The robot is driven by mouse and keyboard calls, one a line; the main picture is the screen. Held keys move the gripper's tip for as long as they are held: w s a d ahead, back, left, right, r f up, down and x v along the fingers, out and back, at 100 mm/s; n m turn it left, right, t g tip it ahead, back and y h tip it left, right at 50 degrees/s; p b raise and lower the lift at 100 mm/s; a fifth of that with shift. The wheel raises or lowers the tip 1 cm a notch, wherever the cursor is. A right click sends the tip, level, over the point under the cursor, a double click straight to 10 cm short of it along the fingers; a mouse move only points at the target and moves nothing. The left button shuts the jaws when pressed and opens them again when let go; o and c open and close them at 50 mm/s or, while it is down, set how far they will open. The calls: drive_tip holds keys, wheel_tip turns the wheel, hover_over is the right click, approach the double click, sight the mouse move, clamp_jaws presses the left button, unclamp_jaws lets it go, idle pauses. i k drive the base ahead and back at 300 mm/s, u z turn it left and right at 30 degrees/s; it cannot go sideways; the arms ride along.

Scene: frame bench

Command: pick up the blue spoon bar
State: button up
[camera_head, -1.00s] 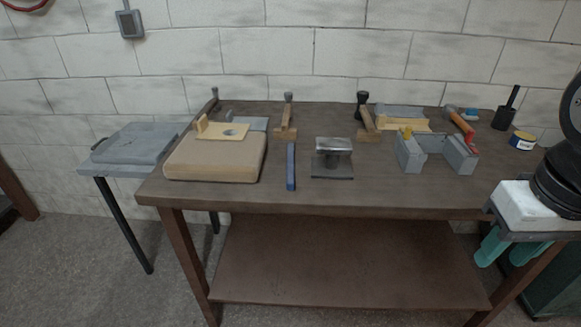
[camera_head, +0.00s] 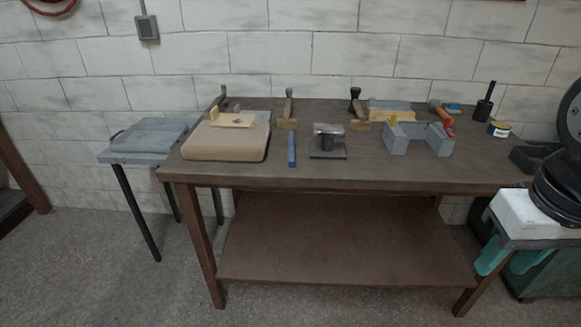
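The blue spoon bar (camera_head: 292,150) is a narrow blue bar lying on the brown bench top (camera_head: 225,174), near its front edge. It points from front to back. It sits between a tan padded block on its left and a small metal anvil-like block on its right, apart from both. Nothing covers it. My gripper is not in view.
The tan block (camera_head: 225,146) carries a light wooden piece (camera_head: 232,120). The metal block (camera_head: 328,141) and a grey U-shaped block (camera_head: 396,141) stand to the right. Clamps and tools line the back. A grey side table (camera_head: 150,140) stands left. Floor in front is clear.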

sight(292, 150)
drive_tip(key=k, duration=0.75)
drive_tip(key=u, duration=0.8)
drive_tip(key=i, duration=0.7)
drive_tip(key=u, duration=0.45)
drive_tip(key=i, duration=0.85)
drive_tip(key=z, duration=0.85)
drive_tip(key=i, duration=0.55)
drive_tip(key=z, duration=0.45)
